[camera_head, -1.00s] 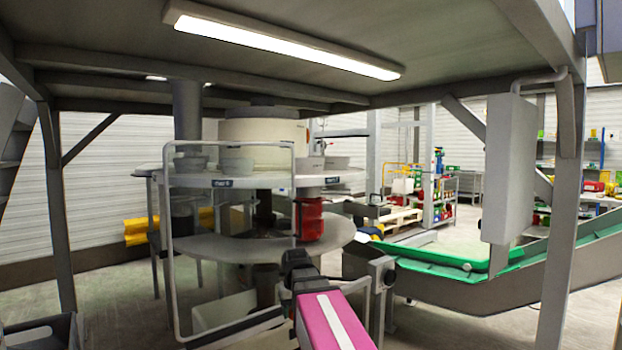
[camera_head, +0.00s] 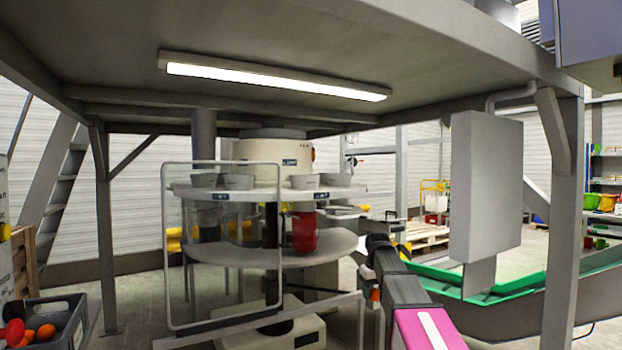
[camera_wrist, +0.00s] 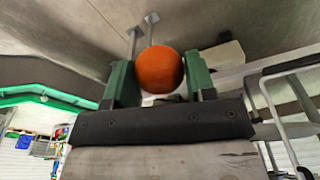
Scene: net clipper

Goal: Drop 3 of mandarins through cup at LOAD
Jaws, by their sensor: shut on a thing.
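An orange mandarin (camera_wrist: 160,70) sits between the two green fingers of my gripper (camera_wrist: 160,80) in the wrist view; the gripper is shut on it. In the head view my dark wrist (camera_head: 385,262) shows at lower centre right, with the fingers and mandarin not clear there. More mandarins (camera_head: 46,332) lie in a grey crate (camera_head: 70,318) at the lower left. A round machine has a white upper disc with several grey cups (camera_head: 238,182) on it and small dark labels along its rim (camera_head: 236,196). Their text is too small to read.
A clear framed guard (camera_head: 165,250) stands before the left of the machine. A red container (camera_head: 304,232) hangs under the upper disc, above a lower disc (camera_head: 270,256). A grey box (camera_head: 486,190) and post (camera_head: 563,210) stand right, near a green conveyor (camera_head: 500,290).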

